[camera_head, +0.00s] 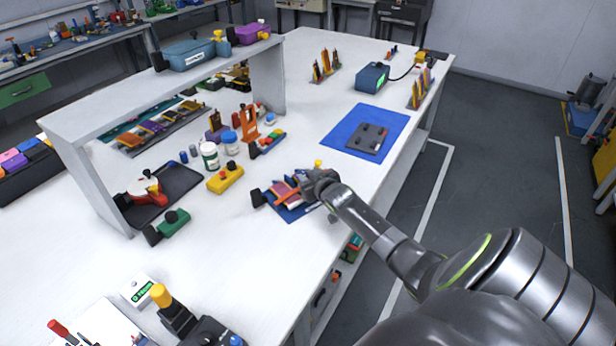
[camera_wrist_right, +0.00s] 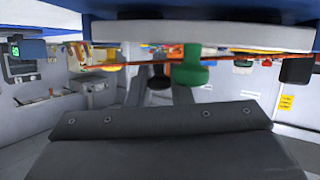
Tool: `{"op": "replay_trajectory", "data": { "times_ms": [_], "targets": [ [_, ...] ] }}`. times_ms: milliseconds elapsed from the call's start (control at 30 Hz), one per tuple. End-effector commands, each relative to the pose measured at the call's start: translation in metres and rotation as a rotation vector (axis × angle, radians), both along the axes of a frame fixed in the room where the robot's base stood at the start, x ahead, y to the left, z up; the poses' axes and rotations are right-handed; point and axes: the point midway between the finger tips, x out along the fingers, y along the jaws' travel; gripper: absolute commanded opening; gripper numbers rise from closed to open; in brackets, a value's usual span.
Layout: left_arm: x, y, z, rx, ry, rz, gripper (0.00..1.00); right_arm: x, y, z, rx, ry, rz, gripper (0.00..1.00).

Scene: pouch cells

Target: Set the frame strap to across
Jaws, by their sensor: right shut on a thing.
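A small frame (camera_head: 285,197) with a blue base and orange and pink pieces lies near the table's right front edge in the head view. A black knob (camera_head: 257,197) sits at its left end. My right gripper (camera_head: 309,184) is low at the frame's right side and shut on a part there, most likely the strap. The jaws hide that part, so its exact position cannot be told. A yellow knob (camera_head: 318,163) shows just behind the gripper. The right wrist view does not show the hold clearly. My left gripper is not in view.
A blue mat (camera_head: 343,127) with a dark grey plate (camera_head: 368,139) lies behind the gripper. A yellow block (camera_head: 225,179), jars (camera_head: 210,156) and a green block (camera_head: 172,224) stand to the left. A white shelf (camera_head: 101,104) spans the left.

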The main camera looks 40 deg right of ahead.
Motion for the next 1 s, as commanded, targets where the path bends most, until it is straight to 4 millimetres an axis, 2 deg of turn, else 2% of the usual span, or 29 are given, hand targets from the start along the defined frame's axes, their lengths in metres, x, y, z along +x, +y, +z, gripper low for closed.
{"op": "replay_trajectory", "data": {
  "times_ms": [100,133,267,667,1000],
  "targets": [
    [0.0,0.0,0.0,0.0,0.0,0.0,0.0,0.0,0.0,0.0,-0.001,0.0,0.0,0.0],
    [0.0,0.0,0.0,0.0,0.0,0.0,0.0,0.0,0.0,0.0,-0.001,0.0,0.0,0.23],
    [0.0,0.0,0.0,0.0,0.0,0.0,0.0,0.0,0.0,0.0,-0.001,0.0,0.0,0.4],
    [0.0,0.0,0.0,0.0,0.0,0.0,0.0,-0.005,0.001,0.001,-0.001,0.0,0.0,0.4],
    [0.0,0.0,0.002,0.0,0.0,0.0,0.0,-0.042,0.009,0.015,-0.002,0.001,0.002,0.4]
  ]
}}
